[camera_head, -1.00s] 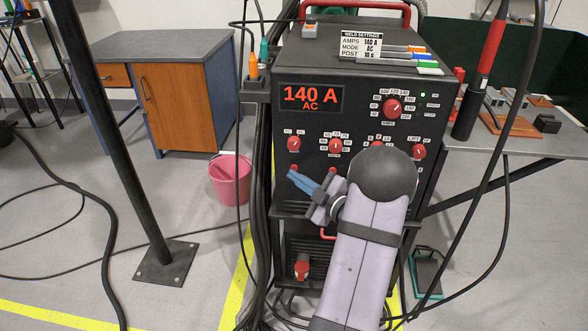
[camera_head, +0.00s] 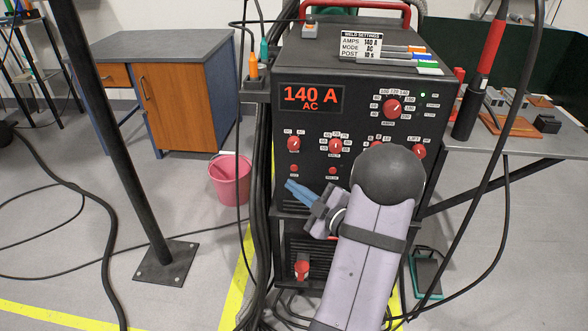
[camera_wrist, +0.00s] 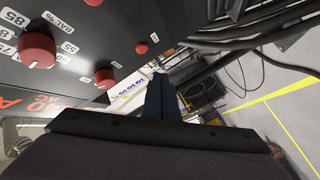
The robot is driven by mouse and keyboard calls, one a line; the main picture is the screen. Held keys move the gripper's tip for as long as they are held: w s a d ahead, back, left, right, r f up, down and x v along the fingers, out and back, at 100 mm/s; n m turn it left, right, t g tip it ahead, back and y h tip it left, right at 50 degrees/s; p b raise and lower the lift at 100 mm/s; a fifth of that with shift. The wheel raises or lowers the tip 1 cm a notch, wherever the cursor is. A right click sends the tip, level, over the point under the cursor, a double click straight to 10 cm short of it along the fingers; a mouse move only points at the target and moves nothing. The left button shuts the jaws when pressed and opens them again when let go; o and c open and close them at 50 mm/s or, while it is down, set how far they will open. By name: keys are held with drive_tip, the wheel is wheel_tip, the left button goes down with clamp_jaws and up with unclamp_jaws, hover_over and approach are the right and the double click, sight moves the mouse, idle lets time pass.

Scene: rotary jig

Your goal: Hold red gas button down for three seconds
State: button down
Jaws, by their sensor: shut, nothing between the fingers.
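The welder's dark front panel (camera_head: 360,190) carries two small red buttons in its lower left part. The left one, which I take as the red gas button (camera_head: 294,168), has a label too small to read. It shows in the wrist view (camera_wrist: 141,49), uncovered. The other small red button (camera_head: 333,170) is to its right. My gripper (camera_head: 289,184) is shut and empty, its blue fingers pointing up-left. The fingertips show just below the gas button in the head view and appear apart from it. In the wrist view the gripper (camera_wrist: 160,78) is below and right of it.
Larger red knobs, including the left one (camera_head: 294,143) and the balance knob (camera_head: 336,145), sit above the buttons. The display (camera_head: 310,97) reads 140 A AC. Dark cables hang left of the welder. A pink bucket (camera_head: 230,179) stands on the floor to the left.

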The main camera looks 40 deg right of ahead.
drive_tip(key=shift+s+a, duration=0.5)
